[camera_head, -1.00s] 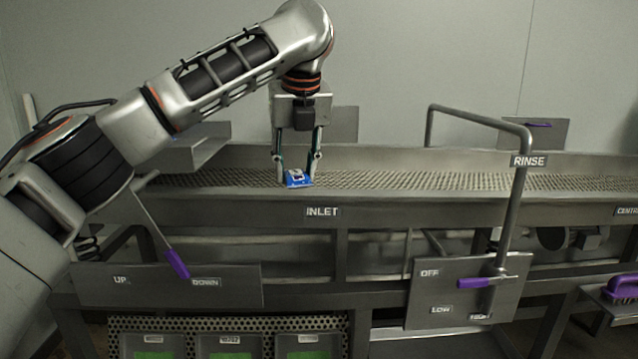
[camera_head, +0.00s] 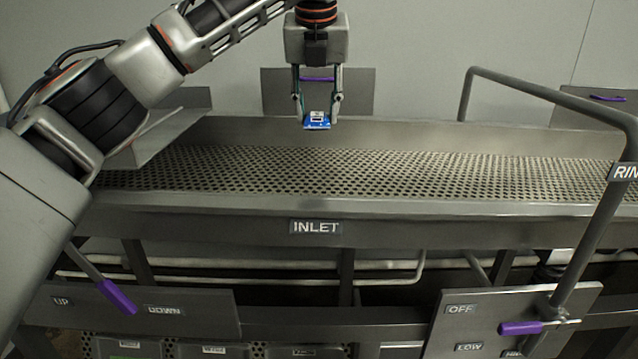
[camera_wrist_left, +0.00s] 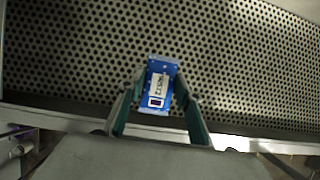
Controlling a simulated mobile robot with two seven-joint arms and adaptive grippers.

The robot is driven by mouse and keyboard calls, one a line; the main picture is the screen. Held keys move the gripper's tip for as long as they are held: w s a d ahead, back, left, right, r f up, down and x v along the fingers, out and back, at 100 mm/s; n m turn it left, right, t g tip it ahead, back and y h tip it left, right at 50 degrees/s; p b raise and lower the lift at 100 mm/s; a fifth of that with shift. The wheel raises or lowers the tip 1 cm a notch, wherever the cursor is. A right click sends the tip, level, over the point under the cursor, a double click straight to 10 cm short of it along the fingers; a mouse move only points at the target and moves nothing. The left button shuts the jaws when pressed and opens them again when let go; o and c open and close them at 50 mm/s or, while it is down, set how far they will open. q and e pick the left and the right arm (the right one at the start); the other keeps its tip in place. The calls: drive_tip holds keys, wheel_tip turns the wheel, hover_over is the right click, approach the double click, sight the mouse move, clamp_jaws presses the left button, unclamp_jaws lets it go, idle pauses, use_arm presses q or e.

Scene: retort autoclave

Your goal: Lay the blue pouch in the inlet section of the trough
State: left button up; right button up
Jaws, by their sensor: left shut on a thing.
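The blue pouch (camera_head: 316,121) has a white label and is held by my left gripper (camera_head: 317,112), whose fingers are shut on its two sides. In the head view the pouch shows above the perforated trough floor, against the back wall of the trough. In the left wrist view the pouch (camera_wrist_left: 159,86) lies between the fingertips, with the perforated floor behind it. The trough (camera_head: 420,208) carries an INLET label (camera_head: 316,227) on its front face, below the pouch. My right gripper is not in view.
A RINSE pipe (camera_head: 545,92) arches over the trough at the right. A metal chute (camera_head: 160,138) stands at the trough's left end. Purple-handled levers (camera_head: 118,296) sit on the front panels. The perforated floor (camera_head: 400,170) is bare.

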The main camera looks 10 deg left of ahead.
use_arm(q)
wheel_tip(320, 180, down, 18)
drive_tip(key=shift+f, duration=0.15)
idle(0.3)
drive_tip(key=o, duration=1.1)
drive_tip(key=v, duration=1.2)
